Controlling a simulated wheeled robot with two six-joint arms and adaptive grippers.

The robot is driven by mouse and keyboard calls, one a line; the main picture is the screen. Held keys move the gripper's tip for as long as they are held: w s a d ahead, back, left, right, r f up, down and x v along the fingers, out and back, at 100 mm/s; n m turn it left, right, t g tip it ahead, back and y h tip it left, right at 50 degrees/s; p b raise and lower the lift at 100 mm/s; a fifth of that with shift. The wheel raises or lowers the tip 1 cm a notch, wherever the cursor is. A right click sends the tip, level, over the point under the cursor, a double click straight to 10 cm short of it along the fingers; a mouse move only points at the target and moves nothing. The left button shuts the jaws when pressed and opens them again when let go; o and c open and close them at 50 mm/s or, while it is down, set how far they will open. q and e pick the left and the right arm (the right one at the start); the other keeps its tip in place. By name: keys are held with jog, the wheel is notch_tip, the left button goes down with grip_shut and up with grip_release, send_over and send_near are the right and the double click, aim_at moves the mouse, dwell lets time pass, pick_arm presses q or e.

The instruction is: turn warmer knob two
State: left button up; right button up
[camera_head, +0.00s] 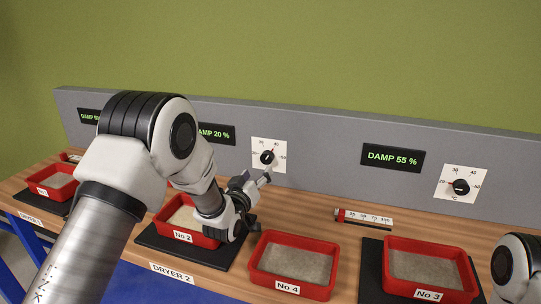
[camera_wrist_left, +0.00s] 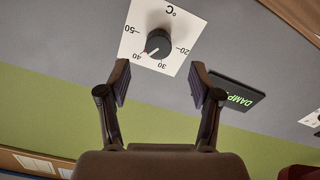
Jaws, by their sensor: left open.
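My left gripper (camera_head: 265,179) is open just in front of the dial. In the wrist view its fingers (camera_wrist_left: 160,76) are apart, with the knob beyond the tips and nothing between them. My right gripper is out of view.
A DAMP 20 % display (camera_head: 217,133) is partly behind my left arm. To the right are a DAMP 55 % display (camera_head: 392,158) and another knob (camera_head: 461,187).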

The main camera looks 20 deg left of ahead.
aim_at(266, 160)
pick_arm(q)
jog(key=w, duration=0.3)
jog(key=w+p, duration=0.1)
jog(key=w, duration=0.3)
jog(key=shift+w+d+r, duration=0.15)
jog(key=shift+w, duration=0.1)
jog(key=shift+s+r, duration=0.1)
jog(key=c, duration=1.1)
